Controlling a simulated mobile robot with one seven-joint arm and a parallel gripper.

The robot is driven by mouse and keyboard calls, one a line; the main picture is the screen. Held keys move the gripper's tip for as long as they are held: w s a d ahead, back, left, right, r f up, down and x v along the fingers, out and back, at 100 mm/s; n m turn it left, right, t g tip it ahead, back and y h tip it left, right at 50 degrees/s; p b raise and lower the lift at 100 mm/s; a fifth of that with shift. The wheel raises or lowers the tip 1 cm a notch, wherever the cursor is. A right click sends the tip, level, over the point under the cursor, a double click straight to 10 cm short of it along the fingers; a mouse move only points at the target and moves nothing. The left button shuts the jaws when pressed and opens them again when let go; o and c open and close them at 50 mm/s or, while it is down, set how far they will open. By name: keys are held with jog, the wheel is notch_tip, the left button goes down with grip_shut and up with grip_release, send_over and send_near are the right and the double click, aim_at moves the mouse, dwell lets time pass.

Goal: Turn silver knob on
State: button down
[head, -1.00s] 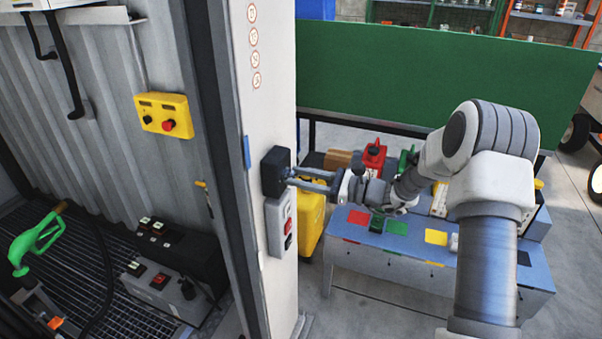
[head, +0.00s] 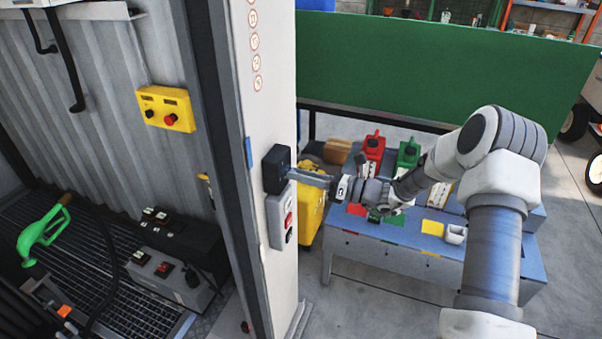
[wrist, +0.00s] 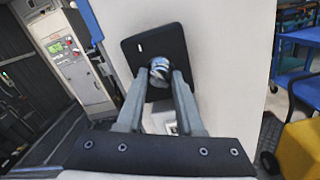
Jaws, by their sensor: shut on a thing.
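The silver knob (wrist: 159,72) sits on the face of a black switch box (wrist: 150,48), seen close in the wrist view. The black box (head: 275,169) is also in the head view, mounted on the white post. My gripper (wrist: 160,82) has one finger on each side of the knob and is shut on it. In the head view my gripper (head: 296,176) reaches the box from the right, its fingers seen edge-on. The knob is hidden there.
A grey box with red and black buttons (head: 282,216) is directly below the black box on the white post (head: 262,120). A blue-grey bench (head: 400,250) with red and green cans stands behind and below my arm. A yellow panel (head: 166,108) is on the container wall.

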dwell(0.4)
jog(key=c, duration=0.5)
grip_release()
jog(key=shift+c, duration=0.2)
jog(key=shift+d, duration=0.1)
jog(key=b+v, duration=0.3)
jog(key=v, duration=1.4)
jog(key=shift+s+d, duration=0.1)
